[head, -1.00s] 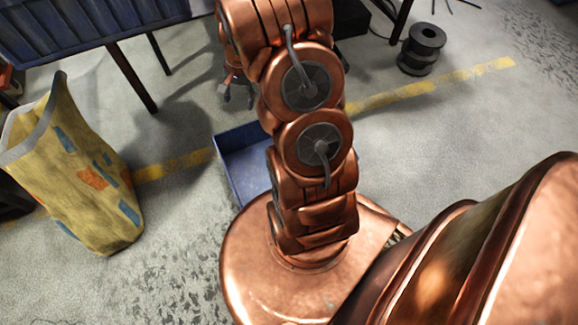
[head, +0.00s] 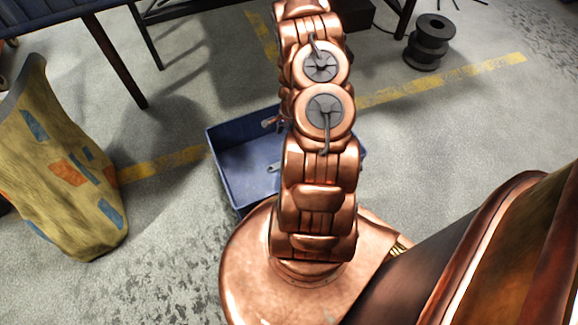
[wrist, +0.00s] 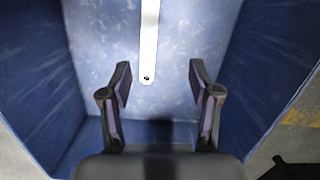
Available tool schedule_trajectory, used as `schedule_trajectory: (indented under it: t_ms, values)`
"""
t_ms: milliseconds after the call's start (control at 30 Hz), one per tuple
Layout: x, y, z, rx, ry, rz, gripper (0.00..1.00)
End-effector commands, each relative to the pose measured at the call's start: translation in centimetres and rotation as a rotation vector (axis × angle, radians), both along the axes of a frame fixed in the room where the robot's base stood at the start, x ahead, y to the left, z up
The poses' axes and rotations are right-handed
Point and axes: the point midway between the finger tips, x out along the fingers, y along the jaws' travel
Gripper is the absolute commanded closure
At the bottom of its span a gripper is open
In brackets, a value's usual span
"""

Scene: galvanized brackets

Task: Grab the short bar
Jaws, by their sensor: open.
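A flat pale metal bar (wrist: 149,40) with a small dark hole near its near end lies in the blue box (wrist: 205,100) in the wrist view. Its far end runs out of the picture, so its full length cannot be told. A small grey end of metal (head: 273,168) shows in the box (head: 228,178) in the head view, partly hidden by my arm. My gripper (wrist: 160,68) is open and empty over the box. Its fingers stand to either side of the bar's line, with the holed end between and slightly beyond the fingertips. In the head view my arm mostly hides the gripper.
The box walls rise close on both sides in the wrist view. A yellow patterned sack (head: 70,170) stands on the floor at left. A black spool (head: 430,42) stands at upper right. A dark table (head: 60,8) is at upper left. Grey floor with a yellow line (head: 440,80) is open around.

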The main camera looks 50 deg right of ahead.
Motion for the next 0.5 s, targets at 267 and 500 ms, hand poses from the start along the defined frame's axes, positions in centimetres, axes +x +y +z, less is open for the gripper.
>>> schedule_trajectory:
  t_ms: [267,500]
  values:
    - [-2.2,-1.0,-7.0,0.002,0.021,-0.122,0.38]
    - [-2.5,-1.1,-8.9,0.0,0.023,-0.142,0.38]
